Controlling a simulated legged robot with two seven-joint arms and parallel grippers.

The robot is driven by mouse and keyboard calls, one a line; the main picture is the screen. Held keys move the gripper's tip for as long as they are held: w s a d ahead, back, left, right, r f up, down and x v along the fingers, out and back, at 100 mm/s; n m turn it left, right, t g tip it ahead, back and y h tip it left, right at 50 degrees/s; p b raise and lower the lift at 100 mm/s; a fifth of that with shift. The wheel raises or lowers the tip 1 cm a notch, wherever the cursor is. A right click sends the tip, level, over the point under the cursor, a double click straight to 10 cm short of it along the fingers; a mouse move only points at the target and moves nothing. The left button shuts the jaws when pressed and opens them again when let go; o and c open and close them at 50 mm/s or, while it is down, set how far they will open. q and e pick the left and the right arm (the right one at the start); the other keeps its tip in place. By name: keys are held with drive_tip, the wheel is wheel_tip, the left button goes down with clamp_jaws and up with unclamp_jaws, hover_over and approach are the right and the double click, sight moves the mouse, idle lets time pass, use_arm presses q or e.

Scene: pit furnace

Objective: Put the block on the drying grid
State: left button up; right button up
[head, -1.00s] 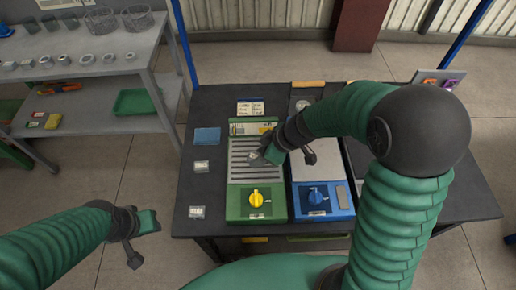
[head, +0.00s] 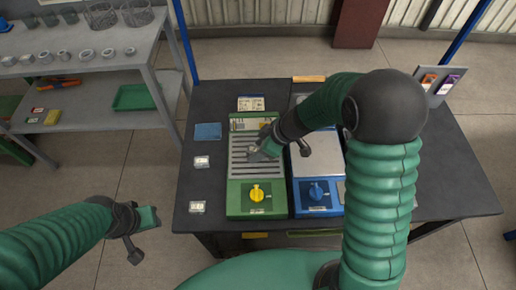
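The drying grid (head: 240,170) is the slatted dark and light top of a green unit with a yellow knob, at the left of the dark table. My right gripper (head: 257,153) is low over the middle of the grid, pointing left. A small grey piece (head: 252,149), apparently the block, shows at its fingertips over the slats. I cannot tell whether the fingers grip it or whether it touches the grid. My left gripper (head: 152,217) is away from the table at the lower left, with no object visible in it. Its finger gap is not clear.
A blue unit with a pale plate (head: 322,155) stands right beside the green one, partly under my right arm. A blue pad (head: 207,131) and small labelled items lie at the table's left. A grey shelf (head: 75,60) with metal vessels stands at the far left.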

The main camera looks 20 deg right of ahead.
drive_tip(key=shift+r+p, duration=0.3)
drive_tip(key=shift+p, duration=0.1)
drive_tip(key=p+v, duration=0.2)
drive_tip(key=v, duration=1)
drive_tip(key=s+f+m+g+h, duration=0.1)
drive_tip(key=s+f+m+h, duration=0.3)
drive_tip(key=s+m, duration=0.6)
drive_tip(key=shift+s+a+f+h, duration=0.2)
drive_tip(key=shift+s+f+h, duration=0.2)
drive_tip(key=shift+s+f, duration=0.35)
drive_tip(key=shift+o, duration=0.5)
